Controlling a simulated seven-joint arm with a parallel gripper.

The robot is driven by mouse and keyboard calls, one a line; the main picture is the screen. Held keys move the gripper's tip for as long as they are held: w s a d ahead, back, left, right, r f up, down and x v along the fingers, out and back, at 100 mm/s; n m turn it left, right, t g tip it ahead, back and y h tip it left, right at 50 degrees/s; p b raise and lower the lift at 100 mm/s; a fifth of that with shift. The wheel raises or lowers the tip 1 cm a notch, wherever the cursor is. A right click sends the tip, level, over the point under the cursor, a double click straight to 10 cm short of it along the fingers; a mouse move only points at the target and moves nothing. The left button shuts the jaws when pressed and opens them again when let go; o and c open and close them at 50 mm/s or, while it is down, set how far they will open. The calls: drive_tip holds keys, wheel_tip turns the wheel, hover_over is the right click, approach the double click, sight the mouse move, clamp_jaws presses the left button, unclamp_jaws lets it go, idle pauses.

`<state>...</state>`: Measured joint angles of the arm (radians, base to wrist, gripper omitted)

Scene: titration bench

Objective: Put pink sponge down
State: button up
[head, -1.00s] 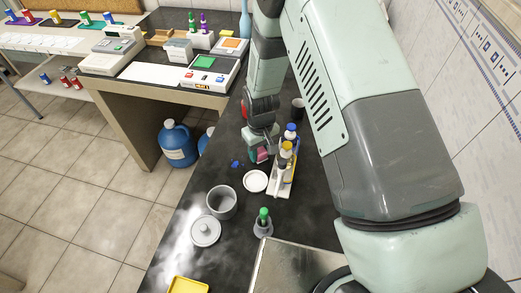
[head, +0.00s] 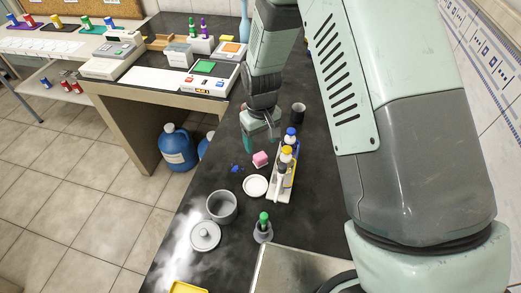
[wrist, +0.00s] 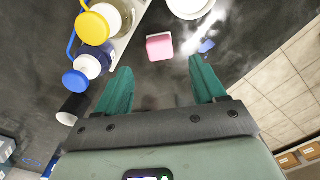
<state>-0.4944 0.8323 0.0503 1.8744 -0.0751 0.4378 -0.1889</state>
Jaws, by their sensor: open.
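The pink sponge (head: 260,159) lies on the dark bench top, just beyond the white dish (head: 255,186). It also shows in the wrist view (wrist: 159,47), pink on top with a paler side, apart from both fingers. My gripper (head: 262,146) is above the bench on the far side of the sponge in the head view. In the wrist view its two green fingers (wrist: 162,85) are spread wide with nothing between them.
A rack of bottles with blue and yellow caps (head: 287,155) stands right of the sponge. A dark cup (head: 298,113) stands farther back. A small blue piece (head: 235,169) lies left of the sponge. A grey pot (head: 222,206) and its lid (head: 204,236) are nearer, left.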

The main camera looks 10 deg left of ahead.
wheel_tip(320, 180, up, 5)
wheel_tip(320, 180, up, 10)
drive_tip(key=m+t, duration=0.1)
drive_tip(key=m, duration=0.1)
hover_over(261, 155)
drive_tip(key=d, duration=0.5)
drive_tip(key=s+d+r+m+t, duration=0.2)
drive_tip(key=s+d+r, duration=0.2)
drive_tip(key=d+r, duration=0.6)
drive_tip(key=s+d+r+m+t, duration=0.1)
drive_tip(key=s+d+r, duration=0.3)
drive_tip(key=s, duration=0.4)
drive_tip(key=s+d+r+m+t, duration=0.1)
drive_tip(key=s+d+r+m, duration=0.2)
drive_tip(key=s+r, duration=0.3)
drive_tip(key=shift+s+d+r+m+t, duration=0.3)
drive_tip(key=shift+s+d, duration=0.35)
drive_tip(key=shift+s, duration=0.45)
